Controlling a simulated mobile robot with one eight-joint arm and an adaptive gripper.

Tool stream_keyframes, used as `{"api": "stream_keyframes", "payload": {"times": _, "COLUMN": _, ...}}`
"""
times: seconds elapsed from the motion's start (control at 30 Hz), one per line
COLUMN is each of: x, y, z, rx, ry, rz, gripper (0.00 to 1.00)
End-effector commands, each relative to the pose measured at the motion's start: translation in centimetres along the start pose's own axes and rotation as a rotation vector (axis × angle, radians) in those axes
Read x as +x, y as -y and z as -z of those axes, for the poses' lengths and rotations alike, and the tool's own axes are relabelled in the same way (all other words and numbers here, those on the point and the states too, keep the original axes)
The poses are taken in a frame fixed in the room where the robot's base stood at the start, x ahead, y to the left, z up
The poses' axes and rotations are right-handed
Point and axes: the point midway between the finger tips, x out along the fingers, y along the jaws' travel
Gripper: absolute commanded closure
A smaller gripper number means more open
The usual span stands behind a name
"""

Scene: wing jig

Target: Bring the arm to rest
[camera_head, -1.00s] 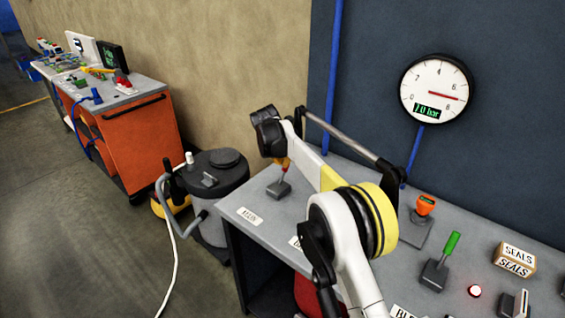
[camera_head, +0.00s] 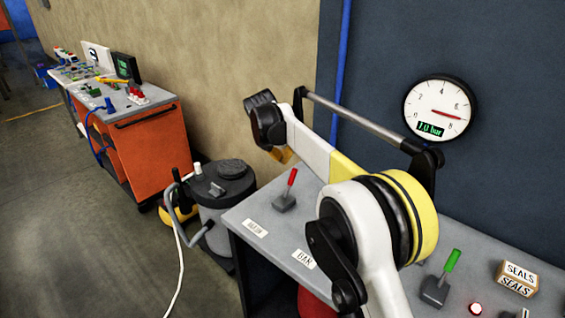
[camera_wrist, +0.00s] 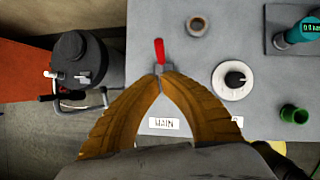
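My gripper (camera_wrist: 161,82) hangs from my raised arm, its two tan fingers brought together at the tips with nothing visible held between them. In the head view my gripper (camera_head: 281,155) is partly hidden behind the wrist and sits above the bench, apart from the red-handled lever (camera_head: 288,192). In the wrist view this lever (camera_wrist: 160,52) shows just beyond the fingertips, on the bench above the MAIN label (camera_wrist: 164,123). My arm is bent, reaching out over the bench.
The grey bench (camera_head: 262,212) also carries a green-handled lever (camera_head: 441,276) and a SEALS box (camera_head: 516,278). A round gauge (camera_head: 437,105) is on the dark wall. A vacuum (camera_head: 225,200) stands close left of the bench. An orange cart (camera_head: 143,145) is farther left.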

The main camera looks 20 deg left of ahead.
Motion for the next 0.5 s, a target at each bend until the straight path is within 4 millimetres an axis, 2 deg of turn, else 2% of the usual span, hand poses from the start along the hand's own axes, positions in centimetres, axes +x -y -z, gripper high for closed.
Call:
{"api": "stream_keyframes", "payload": {"times": 0.4, "x": 0.0, "y": 0.1, "z": 0.0, "rx": 0.002, "ry": 0.000, "rz": 0.000, "gripper": 1.00}}
{"api": "stream_keyframes", "payload": {"times": 0.5, "x": -0.5, "y": 1.0, "z": -0.5, "rx": 0.044, "ry": -0.001, "rz": 0.000, "gripper": 1.00}}
